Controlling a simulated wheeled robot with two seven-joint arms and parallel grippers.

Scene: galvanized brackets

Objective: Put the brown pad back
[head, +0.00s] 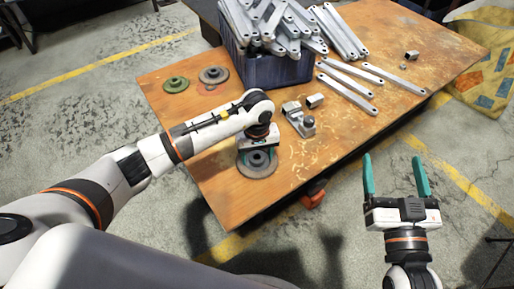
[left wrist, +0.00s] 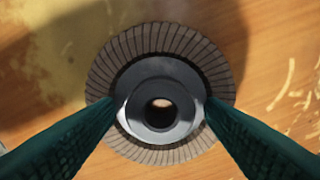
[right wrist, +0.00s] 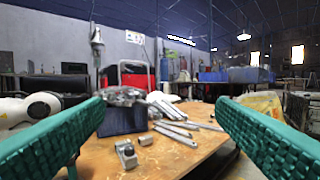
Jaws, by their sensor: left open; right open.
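A brown ribbed pad (left wrist: 160,38) with a grey hub (left wrist: 185,88) lies flat on the wooden table below my left gripper (left wrist: 160,108). The same pad shows in the head view (head: 258,171) near the table's front edge, partly hidden by the gripper. My left gripper (head: 258,148) points down over it, jaws open, with one green finger on each side of the hub; I cannot tell whether they touch it. My right gripper (head: 393,163) is open and empty, off the table's right front side. A green disc (head: 176,85) and a brownish-grey disc (head: 214,75) lie at the back left.
A dark blue crate (head: 275,70) heaped with galvanized brackets (head: 275,22) stands at the back. Loose brackets (head: 346,88) lie to its right. A metal fixture (head: 300,120) and a small block (head: 315,101) sit right of my left gripper. A reddish mark (head: 208,88) shows by the brownish-grey disc.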

